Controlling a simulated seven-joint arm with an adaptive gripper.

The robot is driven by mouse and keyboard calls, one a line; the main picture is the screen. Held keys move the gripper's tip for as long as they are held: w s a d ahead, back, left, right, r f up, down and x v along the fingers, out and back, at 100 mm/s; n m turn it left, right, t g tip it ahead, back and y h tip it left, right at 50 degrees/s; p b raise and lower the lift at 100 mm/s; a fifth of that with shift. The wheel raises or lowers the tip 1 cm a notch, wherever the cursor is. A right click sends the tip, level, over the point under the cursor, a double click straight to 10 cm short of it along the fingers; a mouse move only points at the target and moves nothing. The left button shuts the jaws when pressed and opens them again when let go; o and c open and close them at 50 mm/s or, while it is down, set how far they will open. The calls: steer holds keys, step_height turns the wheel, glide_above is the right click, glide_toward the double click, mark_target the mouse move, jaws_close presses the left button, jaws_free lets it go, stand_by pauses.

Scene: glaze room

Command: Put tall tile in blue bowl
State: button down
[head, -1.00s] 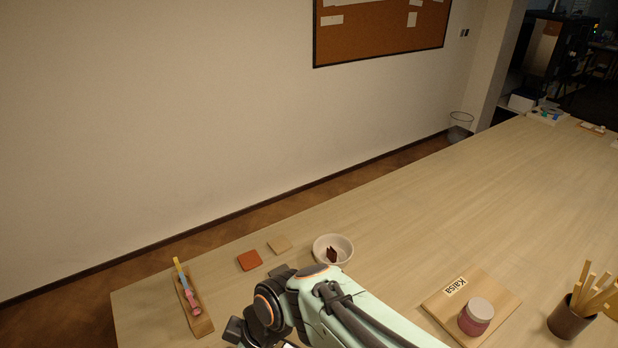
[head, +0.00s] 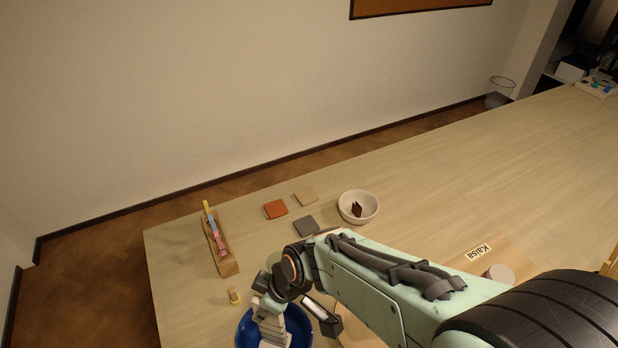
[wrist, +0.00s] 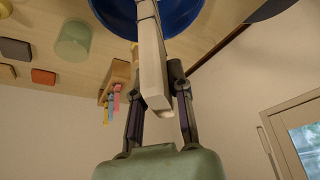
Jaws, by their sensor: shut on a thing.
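A tall pale tile (wrist: 150,62) stands out lengthwise between the two dark fingers of my gripper (wrist: 156,68) in the wrist view. The fingers are shut on it. Its far end overlaps the blue bowl (wrist: 192,14); I cannot tell whether it touches the bowl. In the head view the blue bowl (head: 243,331) is at the bottom edge, partly cut off. My gripper is over this bowl there, its fingertips hard to make out among pale and dark parts.
A white bowl (head: 372,211) holds dark red pieces. Orange (head: 276,209), beige (head: 306,197) and grey (head: 306,225) squares lie nearby. A wooden rack (head: 228,266) with coloured pieces stands left. A green cylinder (wrist: 73,42) is beside the blue bowl.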

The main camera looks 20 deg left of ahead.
steer(key=shift+f, duration=0.15)
steer(key=c, duration=1)
jaws_free()
steer(key=shift+c, duration=0.2)
steer(key=v, duration=1.3)
steer(key=s+d+f+m+h, duration=0.2)
steer(key=s+d+m, duration=0.2)
steer(key=d+m, duration=0.4)
steer(key=s+d+f+m+h, duration=0.1)
steer(key=s+d+m, duration=0.4)
steer(key=d+m, duration=0.3)
steer(key=d, duration=0.3)
steer(key=shift+d+f+m+h, duration=0.15)
steer(key=shift+f+m+h, duration=0.25)
